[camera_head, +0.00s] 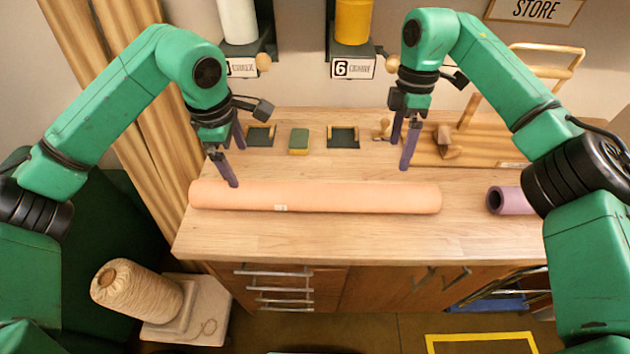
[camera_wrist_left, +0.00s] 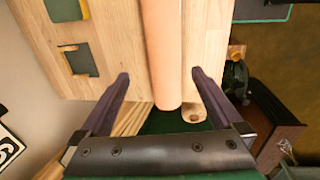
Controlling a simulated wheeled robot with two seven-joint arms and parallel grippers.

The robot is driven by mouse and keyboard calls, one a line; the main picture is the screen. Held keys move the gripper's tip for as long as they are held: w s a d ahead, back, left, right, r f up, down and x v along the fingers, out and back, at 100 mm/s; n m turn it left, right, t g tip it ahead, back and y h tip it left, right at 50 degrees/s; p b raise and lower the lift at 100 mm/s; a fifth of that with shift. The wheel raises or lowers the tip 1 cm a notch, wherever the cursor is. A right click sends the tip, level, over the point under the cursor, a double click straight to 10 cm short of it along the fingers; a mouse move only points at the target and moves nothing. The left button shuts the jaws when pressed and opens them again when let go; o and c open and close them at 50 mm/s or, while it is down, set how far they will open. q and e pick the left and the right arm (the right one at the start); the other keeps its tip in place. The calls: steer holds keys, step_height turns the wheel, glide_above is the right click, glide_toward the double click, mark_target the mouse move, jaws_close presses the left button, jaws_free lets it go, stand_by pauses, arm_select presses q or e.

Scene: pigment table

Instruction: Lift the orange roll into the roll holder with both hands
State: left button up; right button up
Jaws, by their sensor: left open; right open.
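The orange roll (camera_head: 340,197) lies lengthwise across the front half of the wooden table, a small pale label near its middle. My left gripper (camera_head: 233,164) is open above the roll's left part, one finger in front and one behind in the head view. In the left wrist view the roll (camera_wrist_left: 161,50) runs between the open fingers of the left gripper (camera_wrist_left: 158,82), with its end showing there. My right gripper (camera_head: 402,148) is open and empty, behind and above the roll's right part. I cannot tell which fixture is the roll holder.
A purple roll (camera_head: 510,200) lies at the right of the table (camera_head: 340,240). Two dark trays, a green-yellow sponge (camera_head: 299,141) and a wooden rack (camera_head: 480,145) stand behind. White (camera_head: 238,20) and yellow (camera_head: 353,20) rolls are on the wall. A twine cone (camera_head: 135,288) sits low left.

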arm_select(q)
steer(key=s, duration=0.2)
arm_select(e)
steer(key=s, duration=0.2)
arm_select(q)
glide_above(250, 195)
steer(key=f, duration=0.5)
steer(key=shift+w+a, duration=0.4)
arm_select(e)
glide_above(391, 188)
steer(key=w, duration=0.1)
steer(key=f, duration=0.5)
steer(key=shift+w, duration=0.2)
arm_select(q)
steer(key=f, duration=0.6)
steer(key=w+f, duration=0.1)
steer(key=f, duration=0.2)
steer(key=shift+w, duration=0.1)
arm_select(e)
steer(key=f, duration=0.3)
steer(key=s+f, duration=0.1)
steer(key=f, duration=0.5)
steer(key=shift+s, duration=0.35)
steer(key=shift+s, duration=0.1)
arm_select(q)
jaws_close()
arm_select(e)
steer(key=shift+r, duration=0.1)
jaws_close()
